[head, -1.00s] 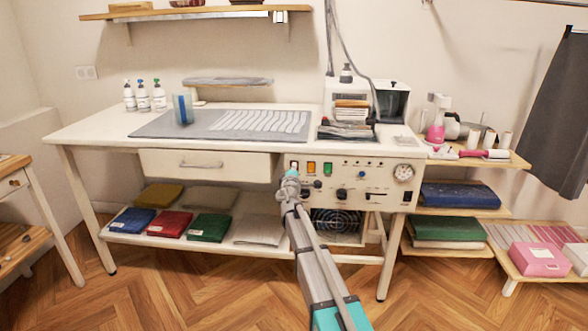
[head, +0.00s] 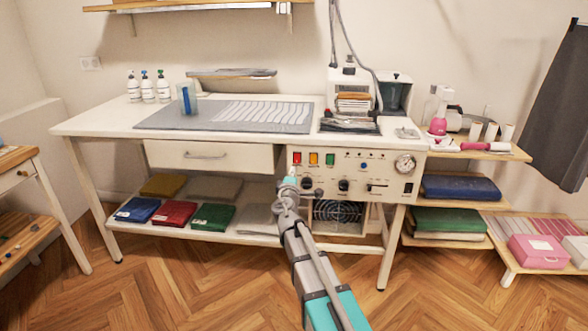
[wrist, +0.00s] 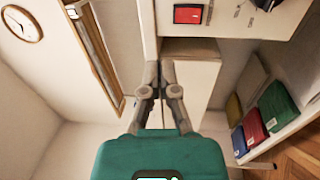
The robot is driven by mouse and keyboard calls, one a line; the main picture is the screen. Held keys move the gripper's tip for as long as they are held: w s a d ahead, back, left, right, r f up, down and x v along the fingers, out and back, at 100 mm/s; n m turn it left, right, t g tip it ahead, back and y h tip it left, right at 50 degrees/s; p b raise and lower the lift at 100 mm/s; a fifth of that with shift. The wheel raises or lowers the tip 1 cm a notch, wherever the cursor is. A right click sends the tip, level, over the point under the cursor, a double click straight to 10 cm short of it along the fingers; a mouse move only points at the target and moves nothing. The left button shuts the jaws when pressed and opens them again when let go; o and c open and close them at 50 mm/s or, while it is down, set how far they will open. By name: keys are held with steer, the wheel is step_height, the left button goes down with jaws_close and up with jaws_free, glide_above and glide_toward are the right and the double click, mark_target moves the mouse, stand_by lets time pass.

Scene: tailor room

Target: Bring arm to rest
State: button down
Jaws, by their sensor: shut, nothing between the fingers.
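My arm reaches up from the bottom middle of the head view toward the white worktable (head: 115,122). Its end is in front of the control panel (head: 345,178), below the coloured buttons. The gap between the fingers and the table cannot be judged.
Folded cloths (head: 174,213) lie on the table's lower shelf. A blue cup-like container (head: 188,98) and several bottles (head: 148,88) stand on top. Side shelves (head: 465,205) and a pink box (head: 538,252) are at right. The wooden floor (head: 200,285) in front is clear.

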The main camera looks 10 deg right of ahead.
steer(key=shift+s, duration=0.3)
